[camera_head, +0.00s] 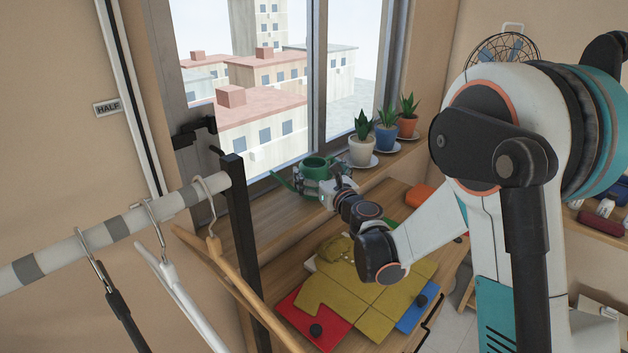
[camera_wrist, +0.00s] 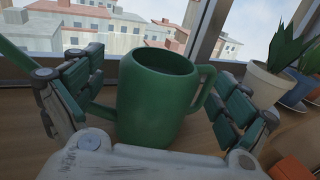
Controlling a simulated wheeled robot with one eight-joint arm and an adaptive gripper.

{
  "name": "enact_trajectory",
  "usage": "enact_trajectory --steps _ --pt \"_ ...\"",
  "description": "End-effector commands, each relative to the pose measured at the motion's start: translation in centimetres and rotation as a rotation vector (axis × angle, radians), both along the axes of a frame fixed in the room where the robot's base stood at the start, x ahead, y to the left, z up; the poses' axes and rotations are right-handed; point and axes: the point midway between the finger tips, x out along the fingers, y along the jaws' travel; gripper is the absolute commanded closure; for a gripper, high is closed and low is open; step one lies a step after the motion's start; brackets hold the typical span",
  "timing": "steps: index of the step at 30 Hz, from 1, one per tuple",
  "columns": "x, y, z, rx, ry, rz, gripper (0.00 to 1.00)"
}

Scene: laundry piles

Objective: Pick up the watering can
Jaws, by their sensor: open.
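The green watering can (camera_head: 314,169) stands upright on the wooden window sill, left of the potted plants. In the wrist view the can (camera_wrist: 152,105) fills the middle, with its round open top showing, a handle on its right and the spout reaching out at left. My gripper (camera_wrist: 160,92) is open, with one finger on each side of the can. The right finger is close to the handle; I cannot tell whether either finger touches. In the head view my gripper (camera_head: 318,184) is at the can, and my wrist partly hides the can's lower part.
Several potted plants stand on the sill to the right, the nearest in a white pot (camera_head: 362,150). The window frame (camera_head: 318,80) is close behind. A clothes rail (camera_head: 120,222) with hangers stands at left. Below lies a table with a yellow garment (camera_head: 350,285) and coloured folders.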

Motion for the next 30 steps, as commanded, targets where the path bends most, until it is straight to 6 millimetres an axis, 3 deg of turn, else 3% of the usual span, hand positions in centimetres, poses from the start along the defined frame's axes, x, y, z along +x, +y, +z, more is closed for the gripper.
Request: enact_trajectory --steps 3,11,23,30 --pt "0.0 0.0 0.0 0.0 0.0 0.0 0.05" --pt "0.0 0.0 0.0 0.0 0.0 0.0 0.64" --pt "0.0 0.0 0.4 0.0 0.0 0.0 0.64" --pt "-0.1 0.0 3.1 0.0 0.0 0.0 0.64"
